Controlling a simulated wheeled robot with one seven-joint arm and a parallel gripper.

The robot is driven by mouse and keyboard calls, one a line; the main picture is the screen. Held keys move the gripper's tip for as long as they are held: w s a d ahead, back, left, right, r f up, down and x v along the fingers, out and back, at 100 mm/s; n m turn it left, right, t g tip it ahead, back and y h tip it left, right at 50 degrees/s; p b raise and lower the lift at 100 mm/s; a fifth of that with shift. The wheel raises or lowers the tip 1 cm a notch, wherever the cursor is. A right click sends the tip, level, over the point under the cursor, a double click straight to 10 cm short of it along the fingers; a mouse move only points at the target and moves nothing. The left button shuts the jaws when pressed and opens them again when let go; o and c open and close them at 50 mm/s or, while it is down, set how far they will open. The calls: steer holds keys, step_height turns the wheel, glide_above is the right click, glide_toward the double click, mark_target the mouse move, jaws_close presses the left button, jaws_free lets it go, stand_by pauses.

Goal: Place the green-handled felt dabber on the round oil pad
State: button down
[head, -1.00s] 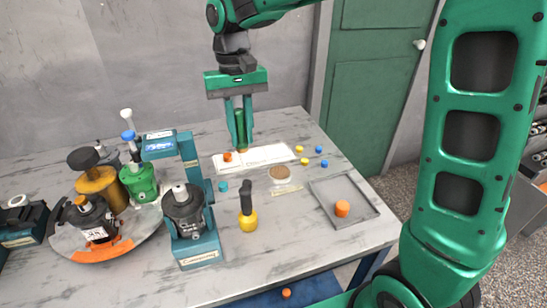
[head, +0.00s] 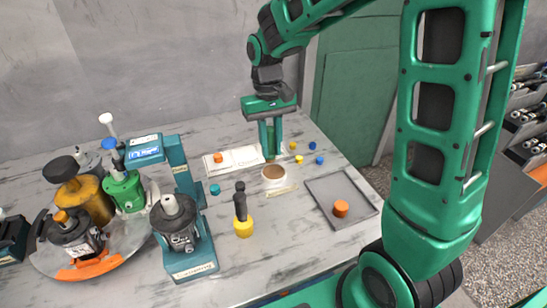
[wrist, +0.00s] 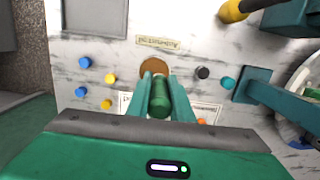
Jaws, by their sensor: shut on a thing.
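My gripper (head: 270,138) points down and is shut on the green-handled felt dabber, which shows between the fingers in the wrist view (wrist: 160,98). The dabber is roughly upright; its felt end is hidden. The round oil pad (head: 274,172) is a brown disc with a pale rim, lying flat on the table. It also shows in the wrist view (wrist: 153,66), just beyond the fingertips. The gripper and dabber are at the pad's far edge in the head view. I cannot tell whether the dabber touches the pad.
A white printed card (head: 234,160) carries an orange cap (head: 217,158). Yellow and blue caps lie right of the gripper. A grey tray (head: 360,192) holds an orange piece (head: 340,208). A yellow-based black-topped tool (head: 242,224) and a teal stand (head: 191,255) are nearer.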

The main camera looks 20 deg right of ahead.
steer(key=shift+s+d+f, duration=0.1)
steer(key=shift+d+f, duration=0.3)
steer(key=shift+d, duration=0.15)
steer(key=shift+f, duration=1.95)
steer(key=c, duration=1.6)
jaws_free()
steer(key=shift+f, duration=0.1)
steer(key=shift+o, duration=0.2)
